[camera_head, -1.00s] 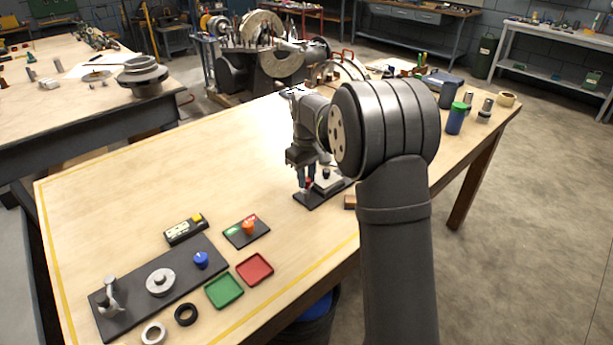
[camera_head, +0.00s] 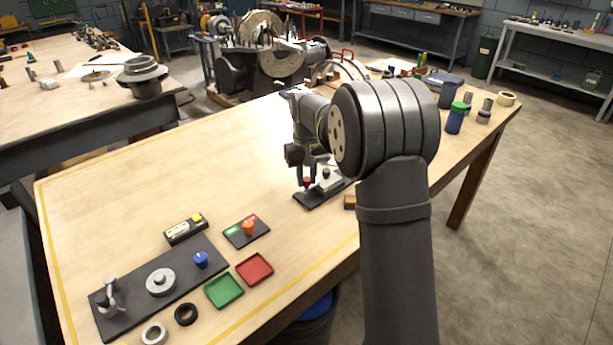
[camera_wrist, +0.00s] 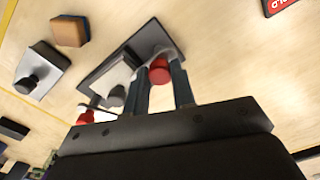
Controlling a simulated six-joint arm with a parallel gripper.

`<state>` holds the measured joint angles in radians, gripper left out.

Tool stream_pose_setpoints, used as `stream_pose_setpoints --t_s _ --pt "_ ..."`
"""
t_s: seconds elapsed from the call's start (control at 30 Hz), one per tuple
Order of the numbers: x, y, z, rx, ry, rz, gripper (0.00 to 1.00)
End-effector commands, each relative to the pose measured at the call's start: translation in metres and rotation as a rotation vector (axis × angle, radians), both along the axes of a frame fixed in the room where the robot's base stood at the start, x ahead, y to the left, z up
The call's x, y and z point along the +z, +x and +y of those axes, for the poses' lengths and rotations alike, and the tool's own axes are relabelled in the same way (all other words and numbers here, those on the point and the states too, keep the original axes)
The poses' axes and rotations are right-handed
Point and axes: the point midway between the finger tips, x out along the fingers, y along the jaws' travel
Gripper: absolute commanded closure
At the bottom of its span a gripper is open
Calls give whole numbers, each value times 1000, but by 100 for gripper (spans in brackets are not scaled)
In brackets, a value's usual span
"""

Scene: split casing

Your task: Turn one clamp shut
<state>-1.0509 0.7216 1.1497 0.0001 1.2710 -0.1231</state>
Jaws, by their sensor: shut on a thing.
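The split casing is a light grey body (camera_head: 328,181) with a dark knob, on a dark base plate (camera_head: 312,200) on the bench. In the wrist view the casing (camera_wrist: 110,80) lies just past my fingers. A red clamp knob (camera_wrist: 159,72) sits at the plate's end, between my two fingertips. My gripper (camera_head: 306,181) is shut on this red clamp knob, low over the plate; the wrist view shows a finger on either side of it (camera_wrist: 162,85). A second red knob (camera_wrist: 85,117) shows at the other end, partly hidden by my gripper body.
A wooden block (camera_head: 350,202) and, in the wrist view, a separate grey part with a dark knob (camera_wrist: 38,72) lie nearby. A dark fixture board (camera_head: 130,305), a green tray (camera_head: 224,291) and a red tray (camera_head: 255,269) lie at front left.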

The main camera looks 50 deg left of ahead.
Motion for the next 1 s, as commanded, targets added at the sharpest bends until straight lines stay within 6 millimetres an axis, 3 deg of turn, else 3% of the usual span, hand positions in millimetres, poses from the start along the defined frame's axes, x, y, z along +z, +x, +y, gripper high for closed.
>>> stream_pose_setpoints --t_s 0.7,0.73,0.8,1.0 --pt "1 0 1 -90 2 -1 99" --pt "1 0 1 -89 2 -1 71" --pt "1 0 0 -89 2 -1 57" --pt "1 0 0 -89 1 0 55"
